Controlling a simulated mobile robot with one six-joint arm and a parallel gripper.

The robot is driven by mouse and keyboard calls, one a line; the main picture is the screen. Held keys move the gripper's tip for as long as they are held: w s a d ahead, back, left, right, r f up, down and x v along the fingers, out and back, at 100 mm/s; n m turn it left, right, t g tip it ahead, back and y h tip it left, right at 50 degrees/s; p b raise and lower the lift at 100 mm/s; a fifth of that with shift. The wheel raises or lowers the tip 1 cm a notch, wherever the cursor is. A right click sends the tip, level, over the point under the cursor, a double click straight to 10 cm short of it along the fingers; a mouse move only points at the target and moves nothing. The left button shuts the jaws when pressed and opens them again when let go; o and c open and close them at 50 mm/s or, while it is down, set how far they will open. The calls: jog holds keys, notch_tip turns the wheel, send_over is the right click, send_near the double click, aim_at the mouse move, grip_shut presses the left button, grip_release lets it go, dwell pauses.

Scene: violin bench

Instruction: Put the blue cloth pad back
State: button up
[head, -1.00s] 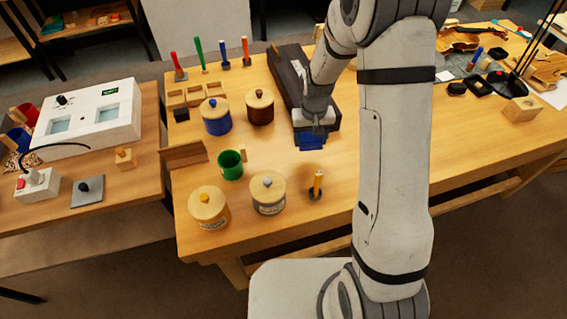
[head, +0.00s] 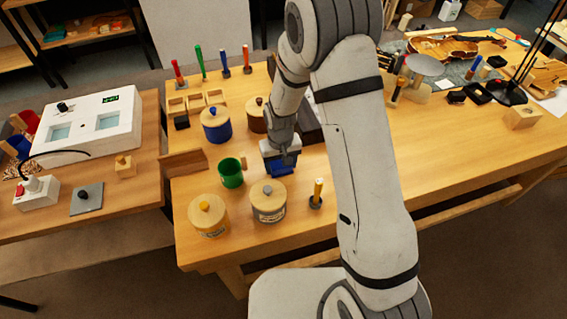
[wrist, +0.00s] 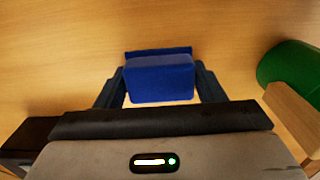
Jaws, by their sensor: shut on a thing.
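The blue cloth pad (head: 285,168) is held in my gripper (head: 281,153) above the bench, just right of the green cup (head: 231,172) and behind a lidded jar with a grey knob (head: 268,200). In the wrist view the pad (wrist: 160,80) sits between the two fingers of my gripper (wrist: 160,88), its blue face toward the camera. A narrow blue strip shows beyond it. I cannot tell how far the pad is above the wood.
The green cup (wrist: 292,75) is close at the right in the wrist view. A jar with a yellow knob (head: 208,216), a blue jar (head: 216,124) and a yellow-handled tool (head: 316,193) stand around. The long dark box (head: 309,125) is partly hidden.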

jog(key=shift+f, duration=0.15)
jog(key=shift+f, duration=0.1)
jog(key=shift+f+b, duration=0.25)
jog(key=shift+b, duration=0.15)
jog(key=o, duration=0.7)
jog(key=shift+s+r, duration=0.1)
jog(key=o, duration=0.3)
jog(key=shift+d, duration=0.1)
